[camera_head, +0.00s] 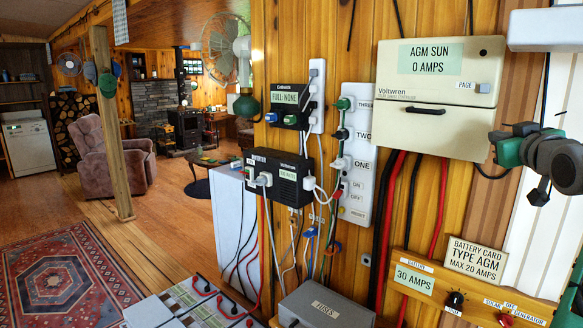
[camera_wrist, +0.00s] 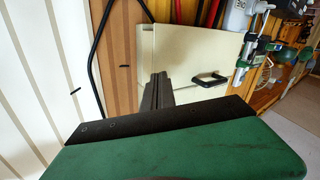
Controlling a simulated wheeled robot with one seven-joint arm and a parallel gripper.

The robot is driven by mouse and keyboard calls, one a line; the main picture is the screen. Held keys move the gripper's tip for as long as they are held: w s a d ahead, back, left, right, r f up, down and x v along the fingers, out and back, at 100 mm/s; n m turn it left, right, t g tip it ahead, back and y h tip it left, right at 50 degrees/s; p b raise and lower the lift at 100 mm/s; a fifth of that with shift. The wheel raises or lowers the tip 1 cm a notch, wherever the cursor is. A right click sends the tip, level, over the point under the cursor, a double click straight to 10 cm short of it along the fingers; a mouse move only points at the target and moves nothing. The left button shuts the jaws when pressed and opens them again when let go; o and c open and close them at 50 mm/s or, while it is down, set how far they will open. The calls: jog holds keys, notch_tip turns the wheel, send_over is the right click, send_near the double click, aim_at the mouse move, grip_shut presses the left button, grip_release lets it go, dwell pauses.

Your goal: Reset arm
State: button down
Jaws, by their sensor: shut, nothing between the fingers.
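My gripper (camera_head: 494,137) is at the right of the head view, in front of the wall and close to the lower right corner of the cream Voltwren controller box (camera_head: 455,140). Its fingers are small and dark there, with green parts behind them. In the wrist view my gripper (camera_wrist: 157,80) shows two dark fingers pressed together, pointing toward the cream box (camera_wrist: 200,50), with nothing held. That view looks upside down, with the box's black handle (camera_wrist: 211,79) right of the fingers. I cannot tell whether the fingers touch the box.
Black outlet units (camera_head: 290,180), white power strips (camera_head: 357,150) and hanging cables crowd the wall. A wooden switch panel (camera_head: 470,290) sits below the box, and a grey fuse box (camera_head: 325,305) lower left. Open wooden floor (camera_head: 170,235) and a patterned rug (camera_head: 65,280) lie left.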

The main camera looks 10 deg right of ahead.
jog(key=s+d+f+m+g, duration=0.2)
jog(key=d+f, duration=0.1)
jog(key=f, duration=0.5)
jog(key=s+d+f+m+g, duration=0.1)
jog(key=d+f+m+g, duration=0.15)
jog(key=f, duration=0.45)
jog(key=s+a+f+m+g+y, duration=0.1)
jog(key=s+a+f+m+g, duration=0.3)
jog(key=f, duration=0.6)
jog(key=s+a+f+n+g+y, duration=0.1)
jog(key=s+a+f+g, duration=0.1)
jog(key=s+f, duration=0.5)
jog(key=s+a+f+n+g+y, duration=0.1)
jog(key=s+a+f, duration=0.1)
jog(key=a+f, duration=0.45)
jog(key=s+a+f+g+y+p, duration=0.15)
jog(key=a+f, duration=0.25)
jog(key=a, duration=0.6)
jog(key=s+a+f+n+g+y, duration=0.1)
jog(key=a+f+g, duration=0.1)
jog(key=a+f, duration=0.5)
jog(key=w+a+r+n+t, duration=0.1)
jog(key=a+r+n, duration=0.2)
jog(key=a, duration=0.6)
jog(key=w+a+r+n, duration=0.2)
jog(key=a+r+n, duration=0.1)
jog(key=a, duration=0.5)
jog(key=shift+a+n+t+y+p, duration=0.35)
jog(key=shift+a+t+y, duration=0.05)
jog(key=shift+y, duration=0.05)
